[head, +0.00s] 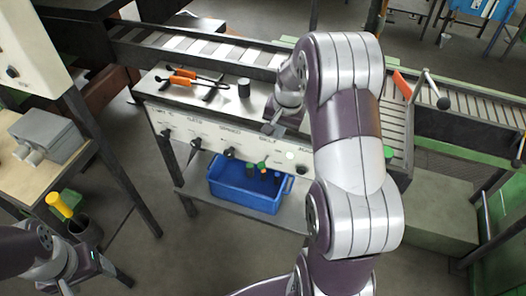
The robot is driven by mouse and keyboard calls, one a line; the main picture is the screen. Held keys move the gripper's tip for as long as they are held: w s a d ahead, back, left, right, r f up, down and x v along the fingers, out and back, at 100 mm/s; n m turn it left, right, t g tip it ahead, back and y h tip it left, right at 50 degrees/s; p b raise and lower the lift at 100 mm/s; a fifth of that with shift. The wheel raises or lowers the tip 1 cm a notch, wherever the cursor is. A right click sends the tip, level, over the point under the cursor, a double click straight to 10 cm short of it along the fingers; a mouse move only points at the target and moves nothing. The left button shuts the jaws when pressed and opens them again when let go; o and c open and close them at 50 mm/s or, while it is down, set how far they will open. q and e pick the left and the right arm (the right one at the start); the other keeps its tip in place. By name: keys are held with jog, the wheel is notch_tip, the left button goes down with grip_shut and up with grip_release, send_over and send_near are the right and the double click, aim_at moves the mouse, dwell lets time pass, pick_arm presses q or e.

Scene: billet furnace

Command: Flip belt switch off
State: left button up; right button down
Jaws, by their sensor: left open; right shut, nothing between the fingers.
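The control panel (215,138) is the pale front face of the workbench, with a row of dark knobs or levers under small labels. One lever (195,145) and another (230,152) stand out on its left half. The labels are too small to read surely, so I cannot tell which control is the belt switch or its position. My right gripper (273,127) is shut and empty, in front of the panel's upper edge; my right arm hides the panel's right end. My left gripper (97,264) is open at the lower left, away from the panel.
Orange-handled tongs (183,77) and a dark cylinder (244,87) are on the bench top. A blue bin (245,187) with several coloured pieces sits on the shelf below. A roller conveyor (200,43) runs behind. A yellow-handled tool (60,206) stands near my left gripper.

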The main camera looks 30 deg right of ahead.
jog(key=p, duration=0.2)
send_near(266, 157)
notch_tip(266, 157, down, 3)
jog(key=s+a, duration=0.2)
jog(key=shift+a+f, duration=0.1)
jog(key=shift+f, duration=0.4)
